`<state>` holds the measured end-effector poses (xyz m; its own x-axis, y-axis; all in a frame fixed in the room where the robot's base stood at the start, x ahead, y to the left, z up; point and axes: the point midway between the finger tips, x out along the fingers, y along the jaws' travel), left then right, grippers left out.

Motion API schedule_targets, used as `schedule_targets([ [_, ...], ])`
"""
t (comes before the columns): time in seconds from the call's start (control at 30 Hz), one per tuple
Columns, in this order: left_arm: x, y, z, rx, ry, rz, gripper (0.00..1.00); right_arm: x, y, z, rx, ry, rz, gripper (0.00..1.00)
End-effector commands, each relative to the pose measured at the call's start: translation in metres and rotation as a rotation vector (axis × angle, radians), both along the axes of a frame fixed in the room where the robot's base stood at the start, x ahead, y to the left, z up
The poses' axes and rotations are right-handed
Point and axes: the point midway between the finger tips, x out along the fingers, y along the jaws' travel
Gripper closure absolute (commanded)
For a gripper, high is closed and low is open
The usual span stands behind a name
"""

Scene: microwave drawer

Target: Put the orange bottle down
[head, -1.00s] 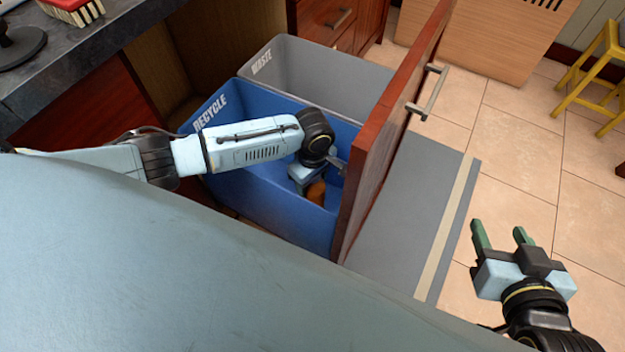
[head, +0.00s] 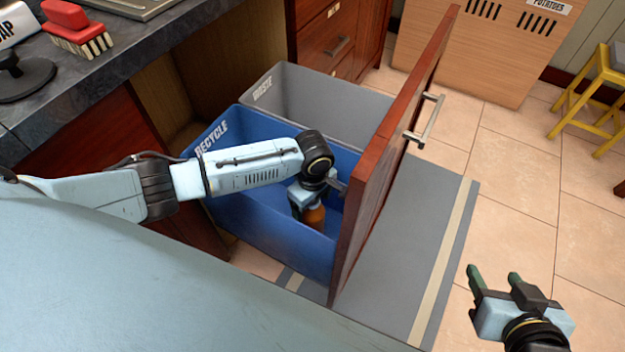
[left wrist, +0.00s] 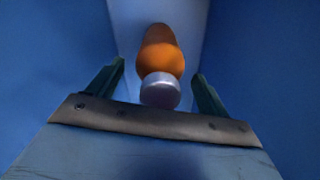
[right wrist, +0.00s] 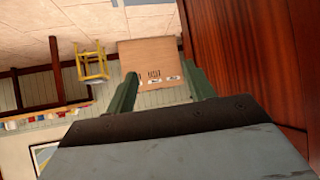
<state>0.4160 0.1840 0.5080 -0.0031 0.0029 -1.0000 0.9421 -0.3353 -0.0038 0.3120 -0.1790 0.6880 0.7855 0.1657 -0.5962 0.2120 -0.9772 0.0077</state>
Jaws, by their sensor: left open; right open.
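The orange bottle (head: 314,217) is inside the blue recycle bin (head: 270,232), partly hidden by my left gripper in the head view. In the left wrist view the orange bottle (left wrist: 161,52) shows its grey cap toward me, between and beyond the open fingers, with gaps on both sides. My left gripper (left wrist: 160,85) is open and reaches down into the blue bin. In the head view its fingers are hidden. My right gripper (head: 495,278) is open and empty, above the floor at the right.
A grey waste bin (head: 335,95) stands behind the blue one. The wooden drawer front (head: 385,150) with its handle (head: 430,120) rises close to the right of my left gripper. A counter (head: 100,75) is at the left; open floor lies at the right.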

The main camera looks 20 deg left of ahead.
Motion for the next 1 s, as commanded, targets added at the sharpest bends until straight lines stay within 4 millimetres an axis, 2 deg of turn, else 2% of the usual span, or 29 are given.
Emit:
schedule_targets([
  [0.3,0.000,0.000,0.029,-0.001,-0.001,0.001,0.21,-0.049,-0.023,-0.033,-0.083,0.337,-0.032,0.47],
  [0.57,0.000,0.000,0.051,-0.001,-0.001,0.001,0.21,-0.099,-0.042,-0.048,-0.144,0.613,-0.059,0.47],
  [0.8,0.000,0.000,0.083,-0.001,-0.001,0.001,0.21,-0.088,-0.050,-0.088,-0.170,0.636,-0.063,0.47],
  [1.0,0.001,0.000,0.100,-0.001,-0.001,0.001,0.21,-0.084,-0.057,-0.112,-0.185,0.645,-0.065,0.47],
])
